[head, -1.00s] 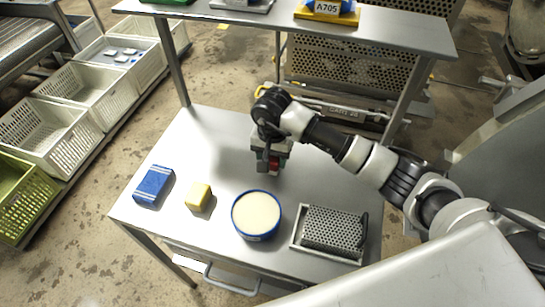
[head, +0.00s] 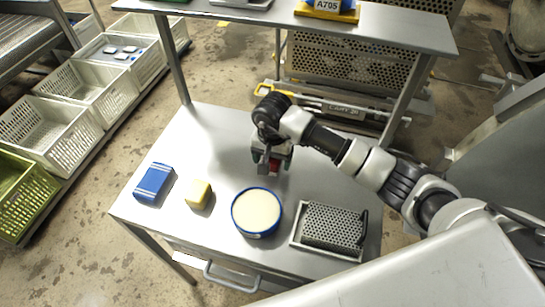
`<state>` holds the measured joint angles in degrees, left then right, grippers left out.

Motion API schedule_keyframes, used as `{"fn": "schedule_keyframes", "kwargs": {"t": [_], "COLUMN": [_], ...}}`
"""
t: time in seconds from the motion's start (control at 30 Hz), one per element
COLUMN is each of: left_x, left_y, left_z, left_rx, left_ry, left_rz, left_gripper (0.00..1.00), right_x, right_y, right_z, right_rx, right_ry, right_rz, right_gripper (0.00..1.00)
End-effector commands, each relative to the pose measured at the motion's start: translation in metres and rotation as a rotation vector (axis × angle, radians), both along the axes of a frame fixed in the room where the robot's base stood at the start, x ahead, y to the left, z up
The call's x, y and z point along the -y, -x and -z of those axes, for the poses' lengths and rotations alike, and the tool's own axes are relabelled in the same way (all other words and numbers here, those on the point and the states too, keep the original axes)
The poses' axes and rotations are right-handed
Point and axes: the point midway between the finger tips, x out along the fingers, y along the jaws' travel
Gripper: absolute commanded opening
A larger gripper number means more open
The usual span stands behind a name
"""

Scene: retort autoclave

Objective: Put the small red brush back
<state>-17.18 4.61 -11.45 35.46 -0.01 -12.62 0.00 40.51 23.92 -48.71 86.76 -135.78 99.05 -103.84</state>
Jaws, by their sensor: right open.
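A small red thing (head: 275,167), likely the small red brush, shows just below my right gripper, over the back middle of the steel table (head: 215,145). Only a little of it shows; the gripper covers the rest, and I cannot tell whether it touches the table. My right gripper (head: 271,165) points down with its jaws open around or just above the red thing. My left gripper is not in view.
A blue pack (head: 154,183), a yellow block (head: 198,194), a round blue-rimmed tub (head: 257,212) and a tray (head: 297,240) with a perforated metal piece (head: 333,227) stand along the table's front. A raised shelf (head: 400,35) spans the back. The table's left back is clear.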

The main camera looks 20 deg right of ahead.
Motion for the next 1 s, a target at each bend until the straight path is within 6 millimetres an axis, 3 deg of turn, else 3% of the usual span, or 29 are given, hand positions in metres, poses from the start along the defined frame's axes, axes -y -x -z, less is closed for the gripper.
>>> {"fn": "schedule_keyframes", "kwargs": {"t": [0.07,0.17,0.6,0.8,1.0], "left_x": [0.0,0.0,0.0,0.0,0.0], "left_y": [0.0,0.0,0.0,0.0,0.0], "left_z": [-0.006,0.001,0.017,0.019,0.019], "left_rx": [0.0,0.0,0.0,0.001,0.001], "left_ry": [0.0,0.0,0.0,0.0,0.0], "left_rz": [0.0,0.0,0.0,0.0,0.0], "left_gripper": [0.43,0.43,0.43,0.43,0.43], "right_x": [0.0,0.0,0.0,0.0,0.0], "right_y": [0.0,-0.002,-0.001,0.0,0.0], "right_z": [-0.005,-0.017,-0.104,-0.121,-0.123], "right_rx": [-0.001,0.006,0.004,0.001,-0.001], "right_ry": [-0.001,-0.001,0.001,0.001,0.001], "right_rz": [0.0,-0.002,0.0,0.0,0.0], "right_gripper": [0.74,0.74,0.74,0.74,0.74]}}
